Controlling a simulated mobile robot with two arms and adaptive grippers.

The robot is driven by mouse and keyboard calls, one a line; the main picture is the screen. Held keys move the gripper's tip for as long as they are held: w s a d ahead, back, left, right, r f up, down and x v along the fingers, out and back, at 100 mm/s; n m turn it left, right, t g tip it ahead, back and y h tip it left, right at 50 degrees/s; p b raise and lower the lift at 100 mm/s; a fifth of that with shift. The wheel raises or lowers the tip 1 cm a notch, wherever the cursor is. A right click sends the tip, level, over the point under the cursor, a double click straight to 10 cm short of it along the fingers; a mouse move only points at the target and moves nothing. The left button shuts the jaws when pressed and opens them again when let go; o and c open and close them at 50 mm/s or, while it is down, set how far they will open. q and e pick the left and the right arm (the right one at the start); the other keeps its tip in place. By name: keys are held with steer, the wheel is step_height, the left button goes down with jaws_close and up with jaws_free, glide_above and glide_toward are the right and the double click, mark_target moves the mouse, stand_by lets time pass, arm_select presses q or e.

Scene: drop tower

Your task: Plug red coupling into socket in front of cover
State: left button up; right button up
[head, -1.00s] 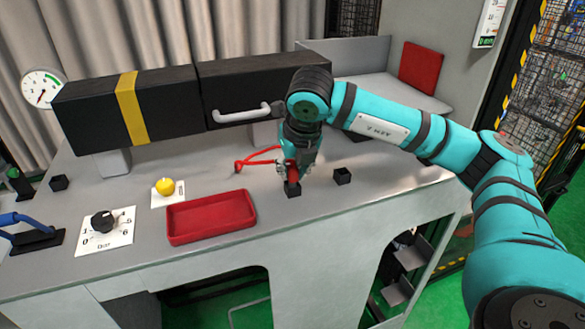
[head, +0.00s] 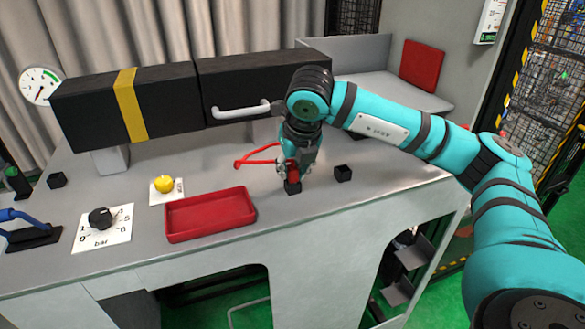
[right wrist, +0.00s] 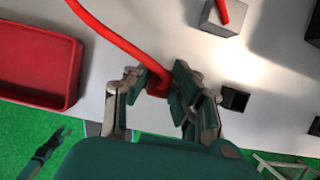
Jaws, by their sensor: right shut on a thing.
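My right gripper (head: 291,175) is shut on the red coupling, pointing down over the table. The coupling also shows in the right wrist view (right wrist: 158,85) between the fingers, with a red hose (head: 257,156) running from it. A small black socket block (head: 293,188) is directly below the gripper in the head view. The coupling's lower end is largely hidden, and I cannot tell whether it is seated.
A second black block (head: 343,173) stands right of the gripper. A red tray (head: 210,234), a yellow button (head: 164,184), a black dial (head: 100,217) and a blue lever (head: 22,215) are to the left. The table's front edge is close.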

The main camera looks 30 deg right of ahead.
steer(key=shift+f, duration=0.1)
steer(key=o, duration=0.9)
steer(key=shift+o, duration=0.2)
steer(key=v, duration=1.2)
